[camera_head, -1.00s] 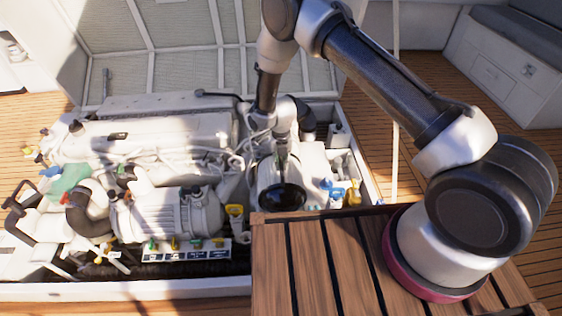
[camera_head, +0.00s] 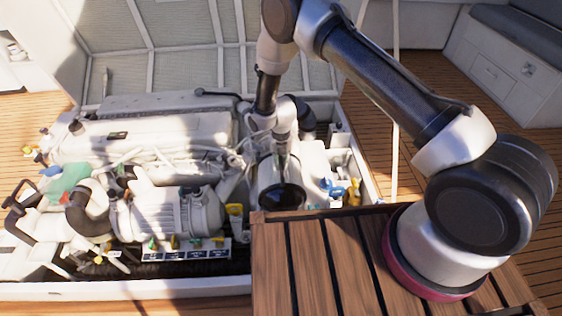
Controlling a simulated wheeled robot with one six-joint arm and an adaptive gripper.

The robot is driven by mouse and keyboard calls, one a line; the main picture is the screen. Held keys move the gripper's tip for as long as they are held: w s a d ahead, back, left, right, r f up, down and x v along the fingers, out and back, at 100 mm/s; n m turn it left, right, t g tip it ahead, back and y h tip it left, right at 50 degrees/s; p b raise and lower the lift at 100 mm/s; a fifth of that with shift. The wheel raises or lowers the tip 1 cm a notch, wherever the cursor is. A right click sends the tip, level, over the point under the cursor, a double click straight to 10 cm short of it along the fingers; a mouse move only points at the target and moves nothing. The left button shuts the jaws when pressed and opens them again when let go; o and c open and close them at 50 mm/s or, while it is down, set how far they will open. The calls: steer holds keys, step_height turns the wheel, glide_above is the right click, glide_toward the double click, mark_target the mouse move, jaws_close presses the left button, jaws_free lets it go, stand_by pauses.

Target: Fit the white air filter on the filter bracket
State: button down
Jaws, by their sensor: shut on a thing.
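The white air filter (camera_head: 265,176) is a pale cylinder with a dark round end facing me, at the right part of the engine hatch. My gripper (camera_head: 283,166) reaches down over it from above and is shut on it. The fingertips are small and dark against the filter, so the exact grip is hard to see. The filter bracket cannot be made out; the filter, my gripper and my arm cover that area. I cannot tell whether the filter touches the bracket.
The white engine (camera_head: 150,135) with hoses fills the hatch to the left. A row of small coloured valves (camera_head: 185,250) lies at its front. Blue and yellow valve handles (camera_head: 340,190) are close to the right. A slatted wooden platform (camera_head: 310,265) is in front.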

steer(key=c, duration=1.4)
jaws_free()
steer(key=shift+r, duration=0.1)
step_height(320, 180, up, 12)
steer(key=shift+f, duration=0.1)
